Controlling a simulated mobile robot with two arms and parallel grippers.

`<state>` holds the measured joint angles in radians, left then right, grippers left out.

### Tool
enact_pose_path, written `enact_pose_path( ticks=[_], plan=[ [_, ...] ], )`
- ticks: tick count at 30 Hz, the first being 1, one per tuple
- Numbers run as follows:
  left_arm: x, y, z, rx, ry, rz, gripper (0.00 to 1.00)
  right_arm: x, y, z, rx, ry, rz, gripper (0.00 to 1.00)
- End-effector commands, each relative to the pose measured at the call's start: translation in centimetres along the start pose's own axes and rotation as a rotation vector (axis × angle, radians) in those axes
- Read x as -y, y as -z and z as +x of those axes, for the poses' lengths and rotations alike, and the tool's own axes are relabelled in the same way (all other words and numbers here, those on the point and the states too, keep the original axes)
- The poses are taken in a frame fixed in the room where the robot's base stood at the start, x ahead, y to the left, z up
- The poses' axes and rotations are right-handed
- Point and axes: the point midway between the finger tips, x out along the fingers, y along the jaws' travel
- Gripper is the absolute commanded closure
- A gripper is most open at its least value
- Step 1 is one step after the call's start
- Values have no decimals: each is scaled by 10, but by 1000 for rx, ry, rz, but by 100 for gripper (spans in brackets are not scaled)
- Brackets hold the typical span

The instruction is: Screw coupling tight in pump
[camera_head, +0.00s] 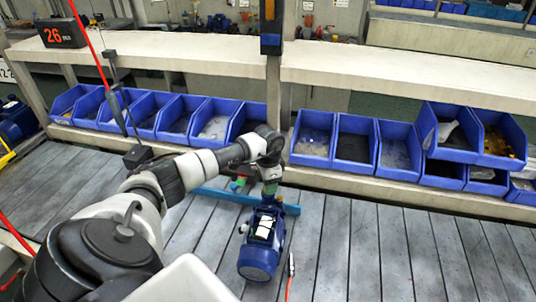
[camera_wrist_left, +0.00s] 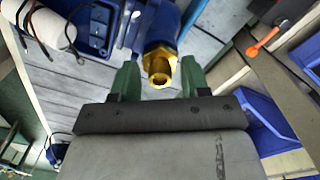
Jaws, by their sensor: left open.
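The blue pump (camera_head: 262,243) lies on the grey slatted bench, in front of my left gripper (camera_head: 269,187). In the left wrist view the pump's blue body (camera_wrist_left: 158,22) is at the top. The brass coupling (camera_wrist_left: 160,66) sits at the end of its blue port, its hollow end facing the camera. My left gripper's green fingers (camera_wrist_left: 159,72) are open, one on each side of the coupling, with a gap visible on both sides. In the head view the coupling is hidden by my gripper and the pump. How deep it is seated cannot be seen. My right gripper is not in view.
A blue bar (camera_head: 222,193) lies across the bench behind the pump. Several blue bins (camera_head: 311,145) line the shelf behind. A red hose (camera_head: 290,268) lies right of the pump. An orange-headed tool (camera_wrist_left: 262,42) shows in the wrist view. The bench's right side is clear.

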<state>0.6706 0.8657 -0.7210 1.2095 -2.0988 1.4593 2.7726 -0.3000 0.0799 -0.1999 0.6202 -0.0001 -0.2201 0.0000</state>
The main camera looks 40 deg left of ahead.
Motion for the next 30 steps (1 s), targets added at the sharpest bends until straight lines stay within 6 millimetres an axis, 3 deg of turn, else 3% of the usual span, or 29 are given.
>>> enact_pose_path(
  ticks=[4,25,30],
  plan=[
    [0,0,-1,0,0,-75,54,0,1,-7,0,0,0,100],
    [0,0,-1,0,0,-73,54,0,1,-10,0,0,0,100],
    [0,0,-1,0,0,-73,80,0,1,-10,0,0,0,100]
  ],
)
